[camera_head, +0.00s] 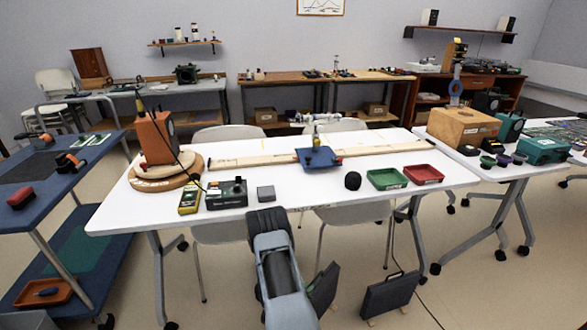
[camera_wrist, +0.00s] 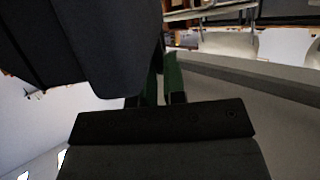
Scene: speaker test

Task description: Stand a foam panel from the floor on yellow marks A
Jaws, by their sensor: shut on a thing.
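A dark grey foam panel (camera_head: 390,296) with a handle on top stands on the floor under the front of the white table. A second dark panel (camera_head: 323,290) shows just left of it, partly hidden by my arm. In the wrist view a dark panel (camera_wrist: 85,45) fills the upper left, against the green fingers of my gripper (camera_wrist: 162,82). My gripper is shut on this panel; its fingertips are partly hidden by it. I cannot make out the yellow marks A.
The white table (camera_head: 110,216) carries a speaker (camera_head: 154,138) on a round wooden base, a wooden rail (camera_head: 385,151) with a blue carriage (camera_head: 318,159), meters, and green and red trays. A blue cart (camera_head: 96,235) stands left. A chair (camera_head: 222,232) and table legs stand near the panels.

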